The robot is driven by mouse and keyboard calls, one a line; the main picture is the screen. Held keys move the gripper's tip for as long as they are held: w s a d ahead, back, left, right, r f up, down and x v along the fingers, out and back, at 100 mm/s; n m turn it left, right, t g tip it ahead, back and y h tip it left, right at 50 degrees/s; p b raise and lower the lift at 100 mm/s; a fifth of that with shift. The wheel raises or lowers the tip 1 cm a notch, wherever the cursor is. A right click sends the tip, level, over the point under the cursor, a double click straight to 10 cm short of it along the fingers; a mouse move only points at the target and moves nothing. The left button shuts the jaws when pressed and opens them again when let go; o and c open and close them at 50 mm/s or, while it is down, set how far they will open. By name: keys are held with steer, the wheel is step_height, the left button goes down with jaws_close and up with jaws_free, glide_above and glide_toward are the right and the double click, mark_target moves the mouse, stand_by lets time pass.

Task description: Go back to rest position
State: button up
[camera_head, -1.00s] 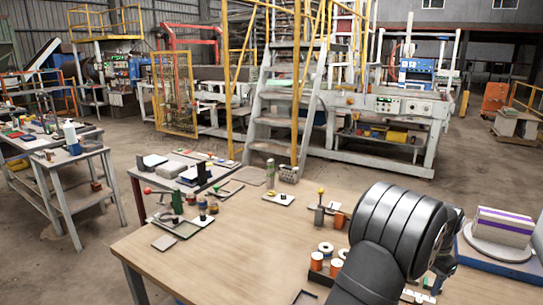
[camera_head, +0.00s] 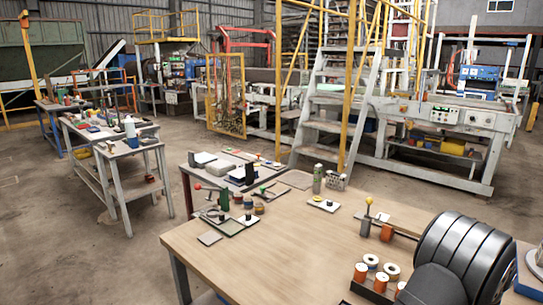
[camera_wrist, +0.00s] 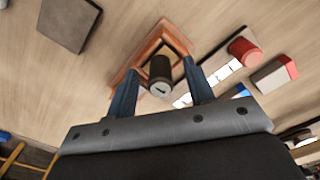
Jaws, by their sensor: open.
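In the wrist view, my gripper (camera_wrist: 160,66) has its two blue-grey fingers spread apart. A dark cylinder with a pale round end (camera_wrist: 160,78) shows between the fingers, in front of an orange-brown square frame (camera_wrist: 172,36). I see no finger touching either of them, and I cannot tell the exact gap. In the head view, my dark ribbed arm fills the lower right, and the gripper is hidden or out of the picture there.
The wooden table (camera_head: 270,262) has a wide clear area at its front and middle. Spools in a dark tray (camera_head: 372,283) stand close to my arm. A pole with a yellow knob (camera_head: 367,210) stands behind. A yellow-railed ladder (camera_head: 325,125) rises beyond the table.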

steer(key=shift+r, duration=0.1)
step_height(320, 180, up, 17)
step_height(320, 180, down, 18)
steer(key=shift+r, duration=0.1)
step_height(320, 180, up, 3)
steer(key=shift+r, duration=0.7)
steer(key=shift+r, duration=0.1)
